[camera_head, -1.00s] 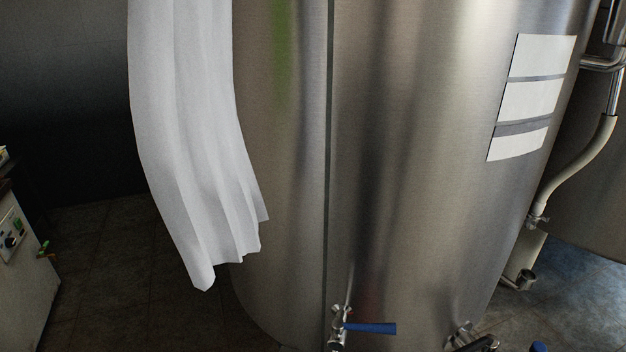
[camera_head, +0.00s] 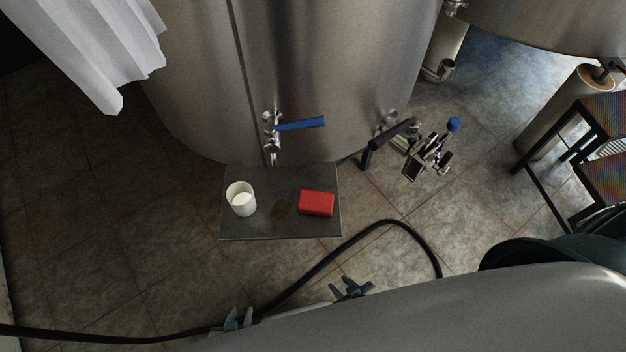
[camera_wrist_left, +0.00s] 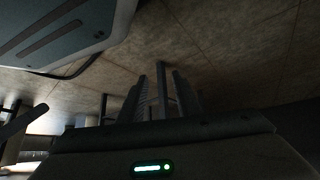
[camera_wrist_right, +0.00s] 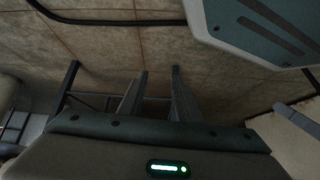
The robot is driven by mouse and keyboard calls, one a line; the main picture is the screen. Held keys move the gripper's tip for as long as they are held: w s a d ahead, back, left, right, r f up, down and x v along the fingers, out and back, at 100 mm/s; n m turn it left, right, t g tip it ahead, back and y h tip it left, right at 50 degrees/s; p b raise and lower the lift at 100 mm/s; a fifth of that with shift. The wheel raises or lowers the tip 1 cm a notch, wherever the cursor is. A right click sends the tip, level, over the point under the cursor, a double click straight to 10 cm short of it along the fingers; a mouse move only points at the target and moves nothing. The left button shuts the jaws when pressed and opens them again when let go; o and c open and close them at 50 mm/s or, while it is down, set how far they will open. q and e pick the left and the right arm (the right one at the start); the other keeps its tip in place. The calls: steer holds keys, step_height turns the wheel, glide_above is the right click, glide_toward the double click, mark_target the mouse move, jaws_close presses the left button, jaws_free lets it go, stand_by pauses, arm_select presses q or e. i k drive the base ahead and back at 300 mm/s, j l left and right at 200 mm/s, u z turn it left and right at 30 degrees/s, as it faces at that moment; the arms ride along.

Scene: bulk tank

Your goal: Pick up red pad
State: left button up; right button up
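The red pad (camera_head: 316,203) lies flat on a small dark grey shelf (camera_head: 240,230) in front of the steel tank, right of its middle. A white cup (camera_head: 241,203) stands at the shelf's left.
A blue-handled valve (camera_head: 300,124) juts from the tank (camera_head: 330,60) just behind the shelf. A black hose (camera_head: 335,255) crosses the floor in front. White strip curtains (camera_head: 95,45) hang at upper left. A dark rack (camera_head: 590,120) stands at right. Floor left of the shelf looks clear.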

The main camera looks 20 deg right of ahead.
mark_target(318, 203)
steer(key=l+u, duration=0.2)
steer(key=l, duration=0.2)
steer(key=k+l+u, duration=0.15)
steer(key=l, duration=0.25)
steer(key=k+l+u, duration=0.2)
steer(key=l, duration=0.15)
steer(key=k+l+u, duration=0.15)
steer(key=l, duration=0.25)
steer(key=i, duration=0.05)
